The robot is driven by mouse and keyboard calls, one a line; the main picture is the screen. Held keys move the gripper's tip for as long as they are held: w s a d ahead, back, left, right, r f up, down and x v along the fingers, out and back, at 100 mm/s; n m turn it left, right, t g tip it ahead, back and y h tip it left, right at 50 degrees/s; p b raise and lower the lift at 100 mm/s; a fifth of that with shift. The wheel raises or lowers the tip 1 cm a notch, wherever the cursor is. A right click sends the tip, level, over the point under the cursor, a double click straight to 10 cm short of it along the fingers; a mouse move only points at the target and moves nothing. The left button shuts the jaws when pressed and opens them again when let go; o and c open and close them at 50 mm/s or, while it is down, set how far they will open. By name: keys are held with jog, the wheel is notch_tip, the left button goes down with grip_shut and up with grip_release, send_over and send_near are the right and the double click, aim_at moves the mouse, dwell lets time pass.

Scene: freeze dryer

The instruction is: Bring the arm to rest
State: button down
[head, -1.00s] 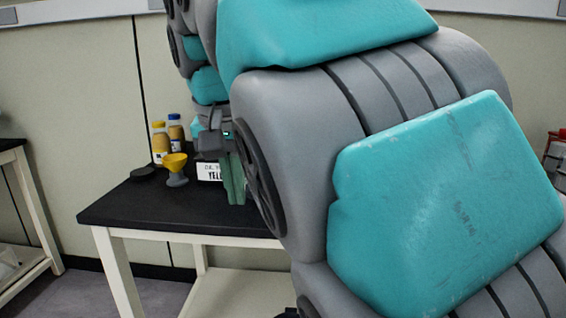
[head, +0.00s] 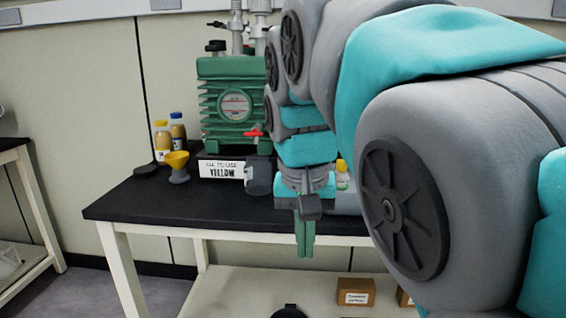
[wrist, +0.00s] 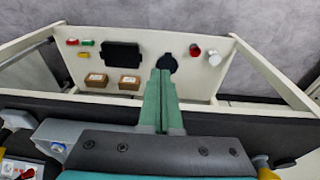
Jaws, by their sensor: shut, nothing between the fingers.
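My gripper (head: 304,240) points downward in the head view, in front of the front edge of the black-topped table (head: 130,205). Its green fingers are together and empty. In the wrist view the shut fingers (wrist: 161,95) reach out past the table edge, above the lower shelf (wrist: 130,45). My teal and grey arm fills the right side of the head view and hides part of the table behind it.
Small boxes (head: 356,292) lie on the lower shelf. Floor at left is clear.

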jog(key=s+d+f+g, duration=0.1)
jog(key=s+d+f, duration=0.2)
jog(key=s+f, duration=0.4)
jog(key=s+d+f+g, duration=0.1)
jog(key=s+d+f, duration=0.3)
jog(key=s+f, duration=0.2)
jog(key=s+d+f+n+g, duration=0.1)
jog(key=s+d+f, duration=0.3)
jog(key=s+f, duration=0.3)
notch_tip(320, 180, down, 3)
jog(key=shift+s+d+r+g+y, duration=0.15)
jog(key=shift+s+d+g+y, duration=0.1)
jog(key=shift+s+g+y, duration=0.1)
jog(key=c, duration=1.6)
grip_release()
